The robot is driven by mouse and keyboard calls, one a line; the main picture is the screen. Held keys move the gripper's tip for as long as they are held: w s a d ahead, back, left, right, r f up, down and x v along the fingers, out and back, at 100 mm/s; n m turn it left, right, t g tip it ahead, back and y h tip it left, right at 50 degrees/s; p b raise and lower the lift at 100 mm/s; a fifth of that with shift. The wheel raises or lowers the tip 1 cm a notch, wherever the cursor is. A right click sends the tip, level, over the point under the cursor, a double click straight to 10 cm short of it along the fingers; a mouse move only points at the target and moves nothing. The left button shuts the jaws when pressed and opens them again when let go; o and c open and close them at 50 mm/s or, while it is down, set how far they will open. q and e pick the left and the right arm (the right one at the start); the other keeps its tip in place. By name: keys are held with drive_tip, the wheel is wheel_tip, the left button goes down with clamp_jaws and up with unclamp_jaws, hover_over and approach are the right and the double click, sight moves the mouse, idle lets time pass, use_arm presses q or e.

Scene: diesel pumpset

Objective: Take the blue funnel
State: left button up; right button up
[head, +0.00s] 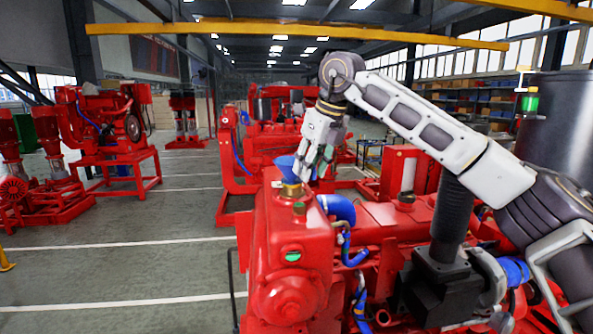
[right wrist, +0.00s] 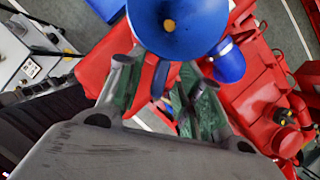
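The blue funnel (head: 286,163) stands upright at the brass filler neck (head: 291,189) on top of the red engine housing. My right gripper (head: 314,174) points down just right of the funnel in the head view. In the right wrist view the funnel (right wrist: 180,28) shows its wide mouth just beyond my fingertips (right wrist: 157,72), with a brass-coloured spot at its centre. The two fingers stand apart, with nothing clearly clamped between them. Whether a finger touches the funnel I cannot tell. My left gripper is out of view.
The red engine (head: 290,232) carries blue hoses (head: 338,207) and a black upright pipe (head: 452,215) close below my right arm. Other red pumpsets (head: 110,125) stand at the left and behind. The grey floor at the left (head: 130,270) is clear.

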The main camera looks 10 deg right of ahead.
drive_tip(key=shift+x, duration=0.85)
clamp_jaws()
